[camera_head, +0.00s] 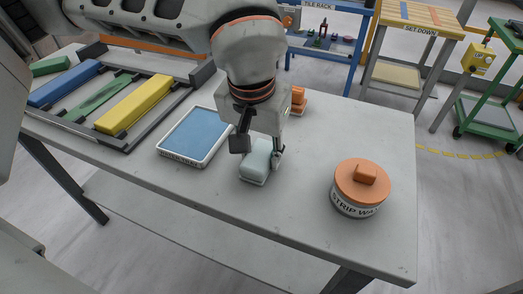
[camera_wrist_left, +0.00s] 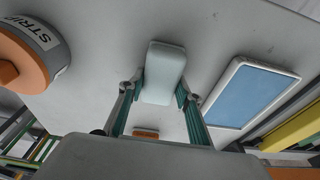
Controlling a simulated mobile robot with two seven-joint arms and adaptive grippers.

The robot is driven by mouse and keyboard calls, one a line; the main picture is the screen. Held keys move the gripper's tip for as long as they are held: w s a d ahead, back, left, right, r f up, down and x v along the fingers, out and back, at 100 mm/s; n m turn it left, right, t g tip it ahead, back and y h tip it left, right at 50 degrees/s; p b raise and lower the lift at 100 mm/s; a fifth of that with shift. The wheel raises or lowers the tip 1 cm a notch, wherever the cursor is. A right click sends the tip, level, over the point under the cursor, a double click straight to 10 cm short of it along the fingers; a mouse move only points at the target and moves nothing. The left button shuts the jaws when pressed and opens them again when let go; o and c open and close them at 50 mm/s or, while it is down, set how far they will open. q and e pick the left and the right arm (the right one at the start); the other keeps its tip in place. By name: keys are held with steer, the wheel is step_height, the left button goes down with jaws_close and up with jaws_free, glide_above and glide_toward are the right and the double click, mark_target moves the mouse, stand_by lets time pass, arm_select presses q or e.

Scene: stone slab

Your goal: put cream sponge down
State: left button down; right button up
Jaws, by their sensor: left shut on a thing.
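The cream sponge (camera_head: 256,163) is a pale, rounded block near the middle of the stone-grey table, left of the round tub. In the left wrist view the sponge (camera_wrist_left: 163,72) sits between the two fingers. My left gripper (camera_head: 260,153) is shut on it from above, with a finger on each side. The left gripper (camera_wrist_left: 158,95) also shows in the wrist view. The sponge is at or very close to the table top; I cannot tell whether it touches. My right gripper is not in view.
A blue-topped white tray (camera_head: 194,136) lies left of the sponge. A tub with an orange lid (camera_head: 361,185) stands to the right. An orange block (camera_head: 298,97) is behind the gripper. A rack with coloured bars (camera_head: 134,103) fills the left side. The table between sponge and tub is clear.

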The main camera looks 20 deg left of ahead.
arm_select(q)
steer(key=shift+r, duration=0.1)
steer(key=c, duration=1.6)
jaws_free()
steer(key=shift+o, duration=0.8)
